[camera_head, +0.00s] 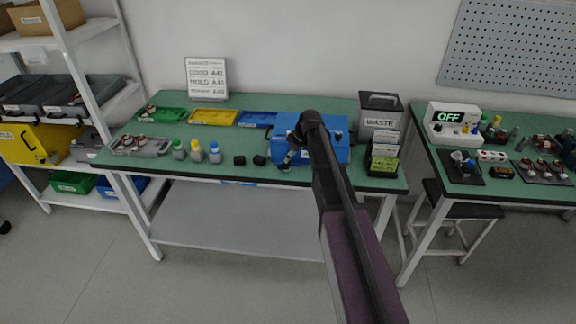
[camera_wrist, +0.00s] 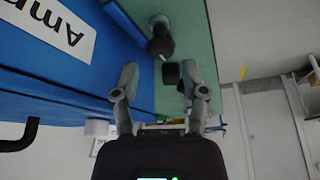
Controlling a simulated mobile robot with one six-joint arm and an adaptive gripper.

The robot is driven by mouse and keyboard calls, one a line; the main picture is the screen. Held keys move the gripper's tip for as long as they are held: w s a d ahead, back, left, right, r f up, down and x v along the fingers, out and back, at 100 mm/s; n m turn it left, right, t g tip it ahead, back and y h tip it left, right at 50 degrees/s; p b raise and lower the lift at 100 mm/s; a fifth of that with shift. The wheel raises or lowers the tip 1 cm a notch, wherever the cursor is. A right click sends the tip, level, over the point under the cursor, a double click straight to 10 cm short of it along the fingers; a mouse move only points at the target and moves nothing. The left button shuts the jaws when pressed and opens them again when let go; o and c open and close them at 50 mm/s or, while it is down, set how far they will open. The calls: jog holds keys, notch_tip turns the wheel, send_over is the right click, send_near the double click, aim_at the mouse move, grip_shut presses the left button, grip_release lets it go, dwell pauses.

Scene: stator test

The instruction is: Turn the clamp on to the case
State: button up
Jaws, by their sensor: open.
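The blue case (camera_head: 335,154) stands on the middle table, partly hidden behind my arm. Its blue side (camera_wrist: 60,75) fills the left of the wrist view. A black knob-like piece with a grey end (camera_wrist: 160,40), possibly the clamp, is beside the case, beyond my fingertips. My gripper (camera_wrist: 165,82) is open, its fingers apart and holding nothing. A small black block (camera_wrist: 171,74) shows between the fingertips, apparently beyond them. In the head view my gripper (camera_head: 292,154) is at the case's front left. I cannot make out the clamp there.
Black blocks (camera_head: 239,160) and capped bottles (camera_head: 197,152) stand left of the case. A waste box (camera_head: 379,113) and a card stand (camera_head: 384,158) are close on its right. A black handle (camera_wrist: 20,138) juts out at the wrist view's lower left. The table's front edge is close.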

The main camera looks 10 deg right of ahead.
jog(key=shift+b+x, duration=1.1)
jog(key=shift+x, duration=0.4)
grip_shut()
